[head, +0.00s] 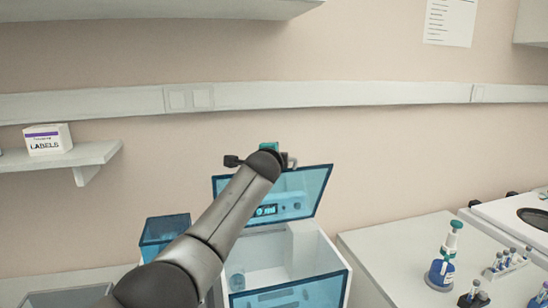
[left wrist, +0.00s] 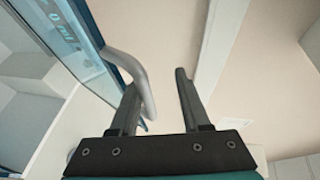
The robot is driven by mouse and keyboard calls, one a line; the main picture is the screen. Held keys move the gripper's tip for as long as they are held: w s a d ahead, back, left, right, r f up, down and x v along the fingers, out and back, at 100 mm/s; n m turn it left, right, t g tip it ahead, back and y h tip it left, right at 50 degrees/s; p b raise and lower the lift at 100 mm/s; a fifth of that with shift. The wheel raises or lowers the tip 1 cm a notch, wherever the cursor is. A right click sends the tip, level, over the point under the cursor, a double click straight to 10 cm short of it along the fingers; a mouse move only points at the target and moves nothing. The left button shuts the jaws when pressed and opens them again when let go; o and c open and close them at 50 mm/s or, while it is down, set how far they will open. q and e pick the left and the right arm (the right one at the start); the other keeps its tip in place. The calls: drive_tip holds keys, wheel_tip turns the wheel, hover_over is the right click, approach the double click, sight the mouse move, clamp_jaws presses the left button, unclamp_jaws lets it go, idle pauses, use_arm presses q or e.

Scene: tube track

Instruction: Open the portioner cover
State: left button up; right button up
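The portioner (head: 275,250) is a white box with blue see-through panels. Its blue cover (head: 312,182) stands raised and tilted above the open top, with a lit display showing through it. My left gripper (left wrist: 157,82) is at the cover's upper edge, its fingers apart. In the left wrist view the cover (left wrist: 88,28) is at the left, and its curved grey handle (left wrist: 135,70) reaches in between the fingers, close to the left one. I cannot tell if they touch. My right gripper is not in view.
A blue see-through bin (head: 163,228) stands left of the portioner. A bench (head: 385,240) at the right holds a blue bottle (head: 441,268) and a rack of small vials (head: 507,262). A labels box (head: 47,139) sits on a wall shelf (head: 90,155). The wall is close behind.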

use_arm(q)
drive_tip(key=shift+s+r, duration=0.1)
drive_tip(key=shift+s, duration=0.05)
drive_tip(key=shift+v, duration=1.1)
drive_tip(key=b+v, duration=0.2)
drive_tip(key=v, duration=1)
drive_tip(key=shift+s+b, duration=0.35)
